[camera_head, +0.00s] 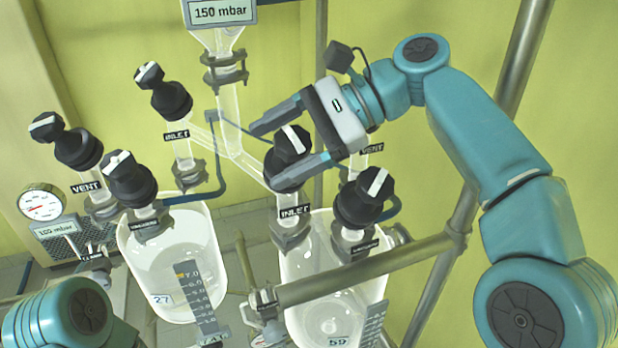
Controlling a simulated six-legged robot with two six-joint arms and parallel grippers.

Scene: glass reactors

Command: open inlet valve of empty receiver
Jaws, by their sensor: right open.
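Two glass receivers hang side by side: the left one (195,250), marked 27, looks whitish inside, and the right one (338,290), marked 59, looks clear. The right receiver's INLET valve has a black knob (291,142) with a white bar, above its INLET label (294,211). My right gripper (264,155) is open, its two fingers pointing left on either side of this knob in the picture. I cannot tell whether they touch it. The left receiver's INLET valve (165,92) stands clear of the gripper. My left gripper is out of view; only a left arm link shows.
Other black valves stand close by: the left VENT valve (68,142), a front left valve (128,180) and a front right valve (363,198). A glass column under a 150 mbar display (220,12) rises behind. A metal rail (365,268) crosses the right receiver. A gauge (41,203) stands left.

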